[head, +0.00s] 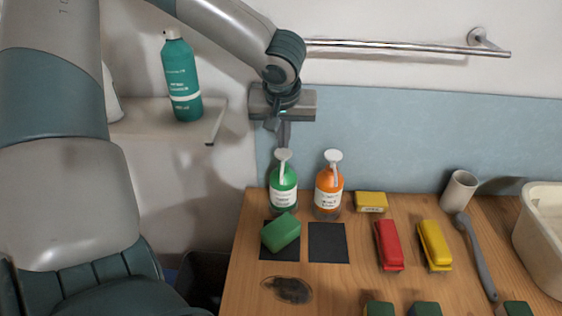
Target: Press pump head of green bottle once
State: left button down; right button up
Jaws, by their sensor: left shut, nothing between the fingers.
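The green pump bottle (284,194) stands upright at the back left of the wooden table. It has a white label and a pale pump head (282,156). My left gripper (283,142) points down, with its shut, empty fingers right above or behind the pump head. I cannot tell whether they touch it. An orange pump bottle (328,194) with a similar white pump head stands just to the right. My right gripper is not in view.
A green sponge (281,232) lies on a dark square before the green bottle. A yellow box (371,202), red brush (388,245), yellow brush (434,246), cup (460,190) and white basin (543,236) are to the right. A teal bottle (181,78) stands on a shelf. A rail (400,47) crosses the wall.

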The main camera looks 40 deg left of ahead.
pick_arm(q)
notch_tip(320, 180, up, 6)
jog(key=p, duration=0.3)
jog(key=shift+p, duration=0.4)
jog(key=shift+f, duration=0.1)
dwell(0.6)
